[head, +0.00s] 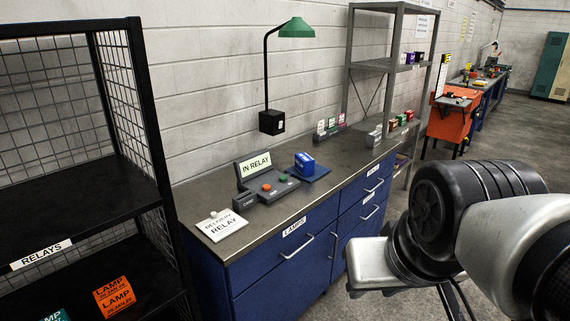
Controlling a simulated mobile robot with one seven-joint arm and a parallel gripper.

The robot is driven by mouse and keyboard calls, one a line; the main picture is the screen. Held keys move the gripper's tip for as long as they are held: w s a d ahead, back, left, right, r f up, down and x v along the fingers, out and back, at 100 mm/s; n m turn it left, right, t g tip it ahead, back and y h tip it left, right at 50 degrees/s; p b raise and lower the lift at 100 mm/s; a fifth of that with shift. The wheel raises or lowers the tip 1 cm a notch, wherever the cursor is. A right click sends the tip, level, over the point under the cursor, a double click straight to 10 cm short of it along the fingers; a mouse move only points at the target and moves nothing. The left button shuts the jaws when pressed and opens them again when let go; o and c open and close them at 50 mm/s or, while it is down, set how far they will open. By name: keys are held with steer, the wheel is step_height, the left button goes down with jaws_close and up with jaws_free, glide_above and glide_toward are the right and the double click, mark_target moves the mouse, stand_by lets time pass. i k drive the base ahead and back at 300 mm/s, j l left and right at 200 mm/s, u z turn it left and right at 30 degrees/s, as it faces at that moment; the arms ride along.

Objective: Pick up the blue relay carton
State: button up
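A small blue carton (303,165) with a white label on its face stands on a flat dark blue mat or tray (322,173) on the workbench. It is just right of the control box (268,187) with the "IN RELAY" sign, and appears apart from it. The carton's print is too small to read. My arm reaches in from the right edge, over the floor in front of the bench, well apart from the carton. My gripper's fingers do not show.
The grey bench top (215,260) has blue drawers below. A "DELIVERY RELAY" card (221,225) lies at its near left. A black rack (75,213) marked "RELAYS" is left; a grey shelf (377,65) stands at the far end.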

mark_target(305, 164)
steer(key=u, duration=0.35)
steer(key=i+l+u, duration=0.15)
steer(key=u, duration=0.2)
steer(key=i+l+u, duration=0.15)
steer(key=l+u, duration=0.2)
steer(key=i+l+u, duration=0.1)
steer(key=u, duration=0.3)
steer(key=i+l+u, duration=0.2)
steer(key=l, duration=0.4)
steer(key=k+l+u, duration=0.2)
steer(key=l, duration=0.4)
steer(key=i+l, duration=0.1)
steer(key=l, duration=0.85)
steer(key=i+l+u, duration=0.1)
steer(key=l, duration=0.85)
steer(key=i+l+u, duration=0.1)
steer(key=l, duration=0.8)
